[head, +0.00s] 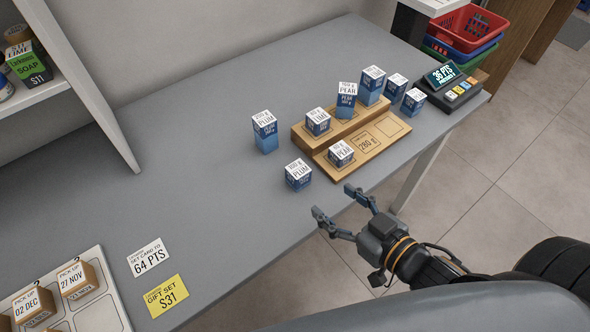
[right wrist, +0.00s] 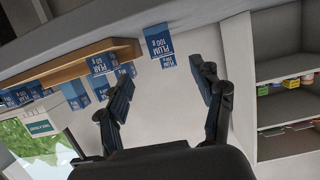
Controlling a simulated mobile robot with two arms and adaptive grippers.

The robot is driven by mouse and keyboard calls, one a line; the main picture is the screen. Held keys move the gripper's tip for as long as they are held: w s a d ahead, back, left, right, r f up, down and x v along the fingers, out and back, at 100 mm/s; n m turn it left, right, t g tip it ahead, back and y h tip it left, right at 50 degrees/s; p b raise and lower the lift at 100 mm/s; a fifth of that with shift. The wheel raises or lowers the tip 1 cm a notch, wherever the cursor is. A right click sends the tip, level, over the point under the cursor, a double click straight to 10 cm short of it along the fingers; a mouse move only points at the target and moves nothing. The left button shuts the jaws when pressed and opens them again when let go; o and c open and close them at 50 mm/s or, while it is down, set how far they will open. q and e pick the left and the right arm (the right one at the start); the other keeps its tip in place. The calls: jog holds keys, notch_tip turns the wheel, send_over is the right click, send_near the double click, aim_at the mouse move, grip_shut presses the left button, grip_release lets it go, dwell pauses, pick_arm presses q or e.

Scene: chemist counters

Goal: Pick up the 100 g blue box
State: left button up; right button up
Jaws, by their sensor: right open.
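A blue box with a white top (head: 298,175) reads 100 g PLUM in the head view. It stands upright on the grey counter, in front of the wooden stand and to its left. In the right wrist view the box marked PLUM 100 g (right wrist: 157,42) is ahead of the fingers, in line with the gap between them. My right gripper (head: 335,202) is open and empty at the counter's front edge, to the right of and nearer than the box, not touching it. The right wrist view also shows its spread fingers (right wrist: 164,82). My left gripper is not in view.
A taller plum box (head: 265,134) stands behind the 100 g one. A stepped wooden stand (head: 375,146) holds several blue boxes, with others beside it. A till (head: 453,84) and baskets (head: 467,30) are at the back right. Counter left of the box is clear.

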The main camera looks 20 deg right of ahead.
aim_at(304, 182)
jog(key=shift+b+x, duration=0.75)
jog(key=shift+x, duration=0.3)
jog(key=x, duration=0.4)
jog(key=shift+w+f, duration=0.2)
jog(key=shift+w, duration=0.05)
jog(key=shift+x, duration=1.1)
jog(key=x, duration=0.2)
jog(key=f+x, duration=0.1)
jog(key=x, duration=0.1)
jog(key=shift+a, duration=0.2)
jog(key=shift+s, duration=0.1)
jog(key=c, duration=1.3)
